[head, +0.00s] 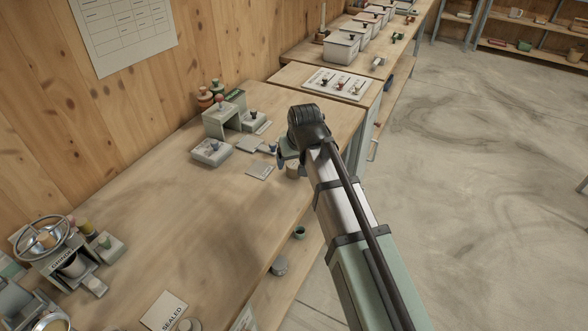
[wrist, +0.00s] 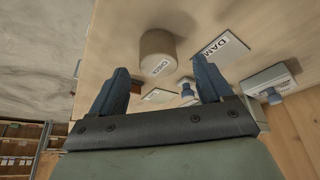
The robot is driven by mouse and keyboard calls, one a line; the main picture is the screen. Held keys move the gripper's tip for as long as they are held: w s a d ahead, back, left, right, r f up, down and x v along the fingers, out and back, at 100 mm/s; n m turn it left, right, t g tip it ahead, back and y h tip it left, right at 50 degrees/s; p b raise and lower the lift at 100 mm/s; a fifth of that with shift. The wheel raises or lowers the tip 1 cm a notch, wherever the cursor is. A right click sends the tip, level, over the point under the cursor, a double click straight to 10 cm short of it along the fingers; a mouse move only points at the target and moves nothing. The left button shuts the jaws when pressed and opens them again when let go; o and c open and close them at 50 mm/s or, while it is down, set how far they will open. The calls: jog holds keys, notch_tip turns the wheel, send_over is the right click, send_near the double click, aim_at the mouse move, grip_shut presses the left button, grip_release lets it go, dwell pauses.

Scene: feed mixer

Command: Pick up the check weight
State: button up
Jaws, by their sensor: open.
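The check weight (wrist: 158,45) is a short tan cylinder with a small, tilted label on its side. It stands on the wooden bench top. In the head view it is the small brown cylinder (head: 292,170) near the bench's right edge, just below my gripper (head: 284,157). In the wrist view my gripper (wrist: 158,82) has its two dark blue fingers spread wide, with nothing between them. The weight appears ahead of the fingertips, roughly centred between them and apart from both. My arm hides part of the bench edge in the head view.
A flat card marked DAM (wrist: 222,47) lies beside the weight. A plate (head: 260,170) lies close by. The bench's front middle (head: 190,225) is clear.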

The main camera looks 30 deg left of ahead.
aim_at(294, 164)
jog(key=shift+x, duration=2)
jog(key=shift+d, duration=0.1)
jog(key=c, duration=1.3)
